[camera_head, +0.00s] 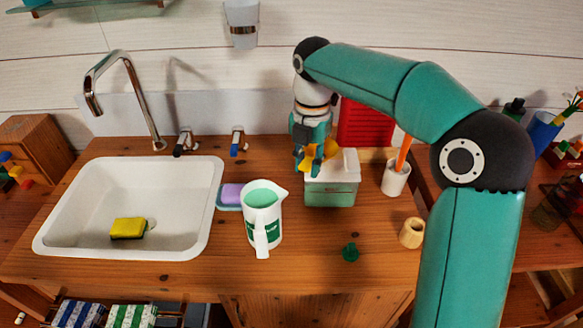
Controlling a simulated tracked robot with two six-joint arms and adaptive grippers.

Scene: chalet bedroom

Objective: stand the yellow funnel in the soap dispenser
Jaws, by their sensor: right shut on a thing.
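The yellow funnel (328,151) is held in my right gripper (310,156), which is shut on it. The funnel overlaps the container's top in the picture. The gripper partly hides the funnel, and its lower end is hard to see. I cannot tell whether the funnel sits in the opening or just above it. My left gripper is not in view.
A white cup (395,179), a small wooden cup (411,233) and a green cap (350,252) are to the right and front. The sink (75,200) holds a yellow sponge (128,228).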

